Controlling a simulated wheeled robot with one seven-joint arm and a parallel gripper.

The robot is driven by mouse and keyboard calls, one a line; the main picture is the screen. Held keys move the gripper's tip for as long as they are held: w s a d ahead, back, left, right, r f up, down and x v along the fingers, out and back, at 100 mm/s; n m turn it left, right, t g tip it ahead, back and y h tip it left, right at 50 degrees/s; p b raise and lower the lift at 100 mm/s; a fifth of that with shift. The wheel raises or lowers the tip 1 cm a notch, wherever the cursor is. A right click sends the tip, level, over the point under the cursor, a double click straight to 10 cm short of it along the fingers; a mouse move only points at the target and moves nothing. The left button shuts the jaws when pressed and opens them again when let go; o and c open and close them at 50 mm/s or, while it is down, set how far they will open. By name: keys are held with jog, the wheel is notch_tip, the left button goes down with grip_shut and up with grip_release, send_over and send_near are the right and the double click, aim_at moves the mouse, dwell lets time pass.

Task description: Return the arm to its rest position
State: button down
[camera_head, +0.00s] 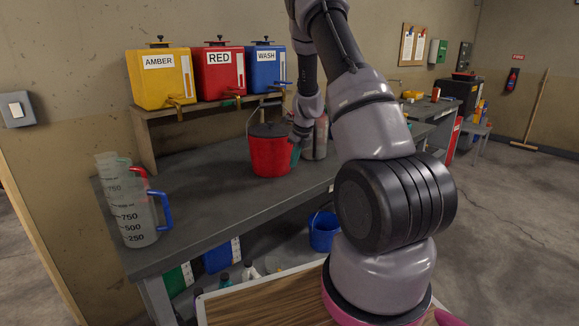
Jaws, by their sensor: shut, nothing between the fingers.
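My arm (372,130) rises from my body at the lower right, bends at the top of the picture and comes down over the workbench. My gripper (296,154) is small in the view, at the end of the arm, beside the right side of a red bucket (270,156) with a dark top. It is shut and holds nothing. I cannot tell whether it touches the bucket. A grey cylindrical container (315,139) stands behind it, partly hidden by the arm.
Amber (160,80), red (219,74) and blue (264,69) tap drums stand on a shelf above the grey workbench (203,209). Measuring jugs (133,218) stand at its left end. A blue bucket (324,233) is below. Open floor (520,215) lies to the right.

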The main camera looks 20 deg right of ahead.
jog(key=s+a+r+n+t+y, duration=0.1)
jog(key=s+a+r+n, duration=0.2)
jog(key=s+r+n, duration=0.45)
jog(key=s+a+r+n, duration=0.2)
jog(key=s+a+r, duration=0.15)
jog(key=r, duration=0.75)
jog(key=s+a+r+n+t+y, duration=0.1)
jog(key=s+a+r+n, duration=0.25)
jog(key=s+r, duration=0.45)
jog(key=s+a+r+n+t, duration=0.1)
jog(key=s+a+r+n, duration=0.1)
jog(key=s+n, duration=0.5)
jog(key=s+a+r+n+t+h, duration=0.1)
jog(key=s+a+r+n, duration=0.1)
jog(key=s+r+n, duration=0.3)
jog(key=s+n, duration=0.2)
jog(key=s, duration=0.2)
jog(key=shift+a+n, duration=0.35)
jog(key=shift+n, duration=0.05)
jog(key=shift+s, duration=0.1)
